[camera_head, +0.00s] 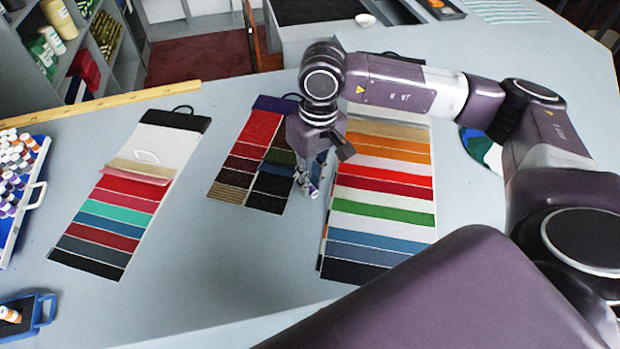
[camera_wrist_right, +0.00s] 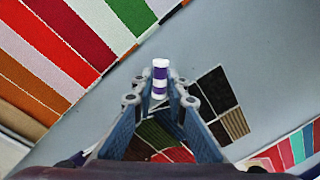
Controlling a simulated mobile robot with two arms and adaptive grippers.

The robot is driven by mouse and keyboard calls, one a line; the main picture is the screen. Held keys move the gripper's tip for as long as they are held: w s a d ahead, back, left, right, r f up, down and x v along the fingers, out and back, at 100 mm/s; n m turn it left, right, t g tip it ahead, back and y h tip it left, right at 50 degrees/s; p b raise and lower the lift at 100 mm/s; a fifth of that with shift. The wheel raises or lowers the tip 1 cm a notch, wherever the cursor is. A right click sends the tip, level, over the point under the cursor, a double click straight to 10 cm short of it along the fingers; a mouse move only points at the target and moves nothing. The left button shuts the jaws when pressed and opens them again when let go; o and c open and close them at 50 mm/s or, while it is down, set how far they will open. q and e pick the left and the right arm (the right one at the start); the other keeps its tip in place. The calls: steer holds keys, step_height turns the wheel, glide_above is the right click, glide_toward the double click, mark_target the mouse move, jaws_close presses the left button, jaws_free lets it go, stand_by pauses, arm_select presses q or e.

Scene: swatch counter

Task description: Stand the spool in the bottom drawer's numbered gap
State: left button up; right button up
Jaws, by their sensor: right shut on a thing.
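My right gripper (camera_head: 314,180) hangs over the counter at the swatch cards, pointing down. In the right wrist view it is shut on a spool (camera_wrist_right: 160,78), which has a white top and purple and white bands and sits between the fingertips. In the head view the spool is too small to make out clearly. At the left edge, a blue-lined drawer (camera_head: 38,200) with a white handle holds several spools. A smaller blue drawer (camera_head: 44,316) at the lower left holds an orange and white spool and is cut by the frame. No numbered gap is readable. My left gripper is out of view.
Swatch cards lie on the grey counter: one left (camera_head: 107,222), a smaller one in the middle (camera_head: 233,165), and a striped one right (camera_head: 382,222). A wooden ruler (camera_head: 110,100) lies along the far left edge. Shelves (camera_head: 100,75) stand at the upper left.

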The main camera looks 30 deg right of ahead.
steer(key=shift+f, duration=0.2)
steer(key=o, duration=0.8)
steer(key=shift+r, duration=0.1)
steer(key=shift+o, duration=0.2)
steer(key=shift+r, duration=0.1)
